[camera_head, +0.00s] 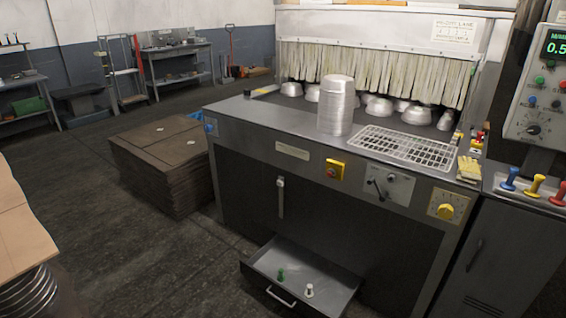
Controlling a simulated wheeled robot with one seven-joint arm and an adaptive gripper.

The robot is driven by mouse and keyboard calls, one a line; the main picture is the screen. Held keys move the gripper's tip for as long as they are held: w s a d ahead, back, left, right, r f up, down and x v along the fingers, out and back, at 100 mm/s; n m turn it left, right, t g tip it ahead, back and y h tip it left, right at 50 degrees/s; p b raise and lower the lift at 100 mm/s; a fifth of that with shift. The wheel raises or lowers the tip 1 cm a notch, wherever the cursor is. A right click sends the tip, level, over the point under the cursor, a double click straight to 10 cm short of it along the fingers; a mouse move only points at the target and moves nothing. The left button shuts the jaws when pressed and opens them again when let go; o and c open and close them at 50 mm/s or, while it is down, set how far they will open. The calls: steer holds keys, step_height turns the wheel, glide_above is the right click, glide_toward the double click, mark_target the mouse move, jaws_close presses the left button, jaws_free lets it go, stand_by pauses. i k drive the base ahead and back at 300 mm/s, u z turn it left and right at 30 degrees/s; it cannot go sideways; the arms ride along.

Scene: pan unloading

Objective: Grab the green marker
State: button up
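A small green marker (281,275), shaped like a little peg with a knob, stands upright in the open drawer (334,293) low on the front of the machine. A similar white marker (309,290) stands to its right in the same drawer. My gripper is not in view, so its position relative to the green marker cannot be told.
The machine (233,113) bears a stack of metal pans (337,105) and a wire rack (404,147). Blue (510,179), yellow (535,186) and red (559,194) pegs stand at right. A brown stack (165,165) stands left. Floor before the drawer is clear.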

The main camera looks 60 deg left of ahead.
mark_target(281, 278)
steer(key=u, duration=0.55)
steer(key=i, duration=1.35)
steer(key=u, duration=1.75)
steer(key=i, duration=0.65)
steer(key=u, duration=0.75)
